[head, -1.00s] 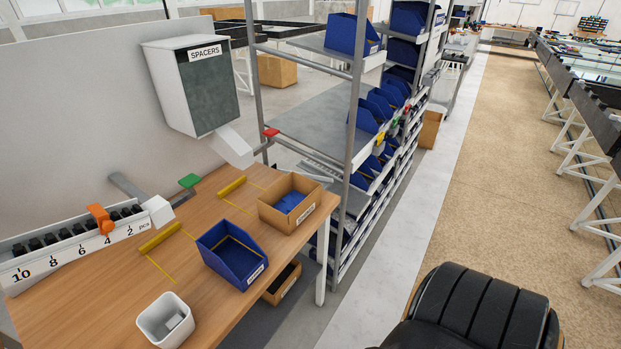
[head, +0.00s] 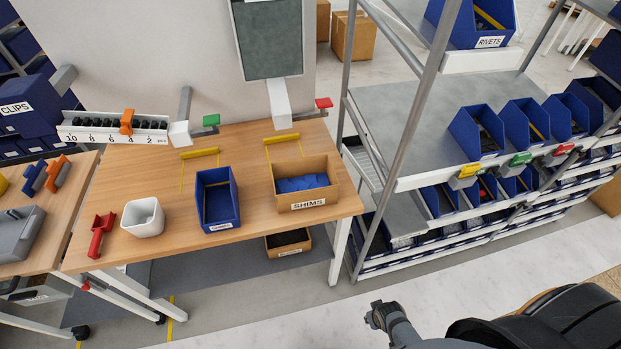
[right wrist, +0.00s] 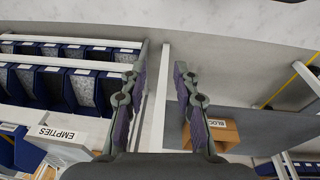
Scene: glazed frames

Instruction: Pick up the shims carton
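The shims carton (head: 308,204) is an open brown cardboard box with a SHIMS label on its front. It stands upright at the right end of the wooden bench, with blue packs inside. My right gripper (head: 378,314) is in front of the bench, low at the bottom of the head view, well apart from the carton. In the right wrist view my right gripper (right wrist: 161,72) has its fingers apart with nothing between them. The shims carton cannot be made out in that view. My left gripper is not in view.
A blue bin (head: 218,222) and a white bin (head: 143,228) stand left of the carton on the bench (head: 255,222). Another carton (head: 288,254) sits below. A shelf rack (head: 410,130) with blue bins stands right. The floor in front is clear.

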